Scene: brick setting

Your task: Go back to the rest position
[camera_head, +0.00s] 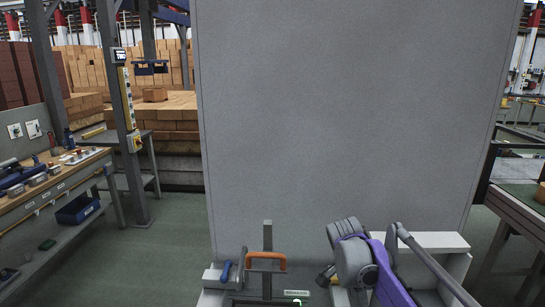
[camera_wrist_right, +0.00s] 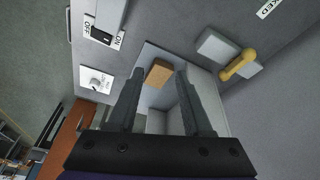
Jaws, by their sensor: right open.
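My right gripper (camera_wrist_right: 161,71) is open in the right wrist view, its two dark fingers apart. An orange-brown block (camera_wrist_right: 159,74) shows between the fingertips, beyond them at the edge of a pale grey open box (camera_wrist_right: 156,98). I cannot tell how far off the block is, and no finger visibly touches it. In the head view my purple and grey right arm (camera_head: 385,275) reaches in at the lower right, in front of a large grey panel (camera_head: 345,110). My left arm and gripper are not in view.
A lever with an orange handle (camera_head: 266,262) and a blue handle (camera_head: 226,272) stand low before the panel. A white box (camera_head: 450,241) is beside my arm. The wrist view shows an ON/OFF switch (camera_wrist_right: 102,37), a knob (camera_wrist_right: 96,80) and a yellow handle (camera_wrist_right: 238,65). A workbench (camera_head: 50,190) stands left.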

